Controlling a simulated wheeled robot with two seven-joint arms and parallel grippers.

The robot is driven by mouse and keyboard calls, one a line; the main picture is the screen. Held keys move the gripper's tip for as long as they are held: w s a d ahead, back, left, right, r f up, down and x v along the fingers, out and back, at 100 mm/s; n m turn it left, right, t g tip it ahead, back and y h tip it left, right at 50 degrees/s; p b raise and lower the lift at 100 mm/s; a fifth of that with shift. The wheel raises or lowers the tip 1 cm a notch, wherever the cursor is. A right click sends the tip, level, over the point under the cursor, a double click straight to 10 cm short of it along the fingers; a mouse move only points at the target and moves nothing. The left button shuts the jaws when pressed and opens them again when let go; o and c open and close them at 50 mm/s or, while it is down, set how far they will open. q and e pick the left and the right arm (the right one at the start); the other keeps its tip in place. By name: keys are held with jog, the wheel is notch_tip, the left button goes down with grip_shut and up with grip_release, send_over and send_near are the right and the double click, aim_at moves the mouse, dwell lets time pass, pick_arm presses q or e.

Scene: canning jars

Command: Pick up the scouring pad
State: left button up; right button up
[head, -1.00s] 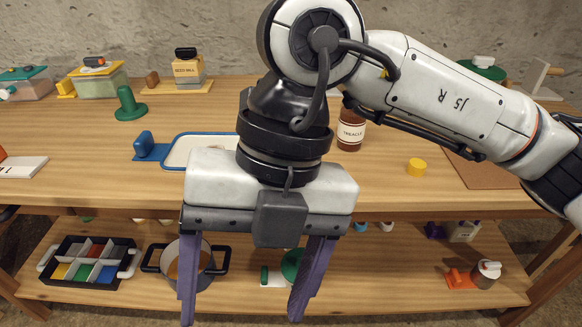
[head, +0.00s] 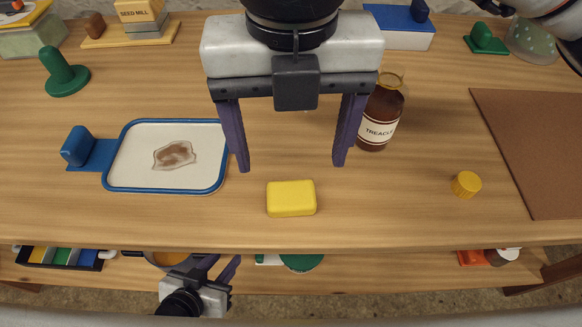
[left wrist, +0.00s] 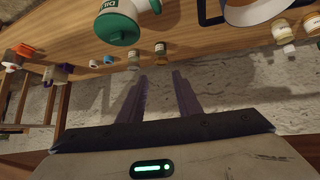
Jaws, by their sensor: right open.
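A yellow rounded block (head: 291,199), which I take to be the scouring pad, lies flat on the wooden worktop near its front edge. My right gripper (head: 291,168) hangs over the worktop with its purple fingers wide apart and nothing between them. In the picture its fingertips are just above the pad, one to each side, not touching it. My left gripper (head: 220,264) is low, in front of the lower shelf. Its fingers show apart and empty in the left wrist view (left wrist: 159,78).
A blue-rimmed tray (head: 112,170) with a brown stain is left of the pad. A brown treacle bottle (head: 379,115) stands close to my right gripper's right finger. A yellow cap (head: 466,184) and a brown mat (head: 535,150) are further right. The worktop around the pad is clear.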

aim_at(291, 193)
jog(key=f, duration=0.3)
jog(key=shift+s+f, duration=0.2)
jog(key=shift+s, duration=0.1)
jog(key=shift+w+f, duration=0.15)
jog(key=shift+f, duration=1.2)
jog(key=shift+w+f, duration=0.1)
jog(key=shift+f, duration=1.25)
jog(key=c, duration=1.1)
notch_tip(291, 193, up, 10)
jog(key=shift+r, duration=0.1)
jog(key=shift+c, duration=0.2)
jog(key=shift+o, duration=0.8)
jog(key=shift+c, duration=0.4)
